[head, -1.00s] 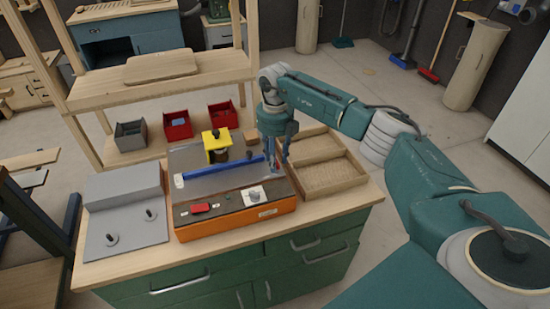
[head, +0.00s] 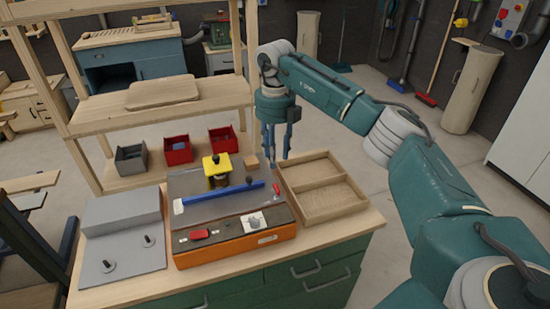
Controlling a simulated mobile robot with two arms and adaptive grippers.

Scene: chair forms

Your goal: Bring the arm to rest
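My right arm reaches in from the right, and its gripper (head: 279,163) points down above the back right of the orange-based machine (head: 262,238), near the wooden tray. Its two fingers are apart, with nothing visible between them. The machine carries a blue bar (head: 224,192), a yellow block (head: 217,166) over a dark round part, a red switch (head: 199,235) and a grey knob on a white plate (head: 254,222). My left gripper is not in view.
A two-compartment wooden tray (head: 337,211) sits right of the machine and looks empty. A grey fixture with two pegs (head: 122,214) stands left. Red bins (head: 176,151) and a grey bin (head: 131,159) stand behind. A wooden shelf frame (head: 215,102) rises at the back.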

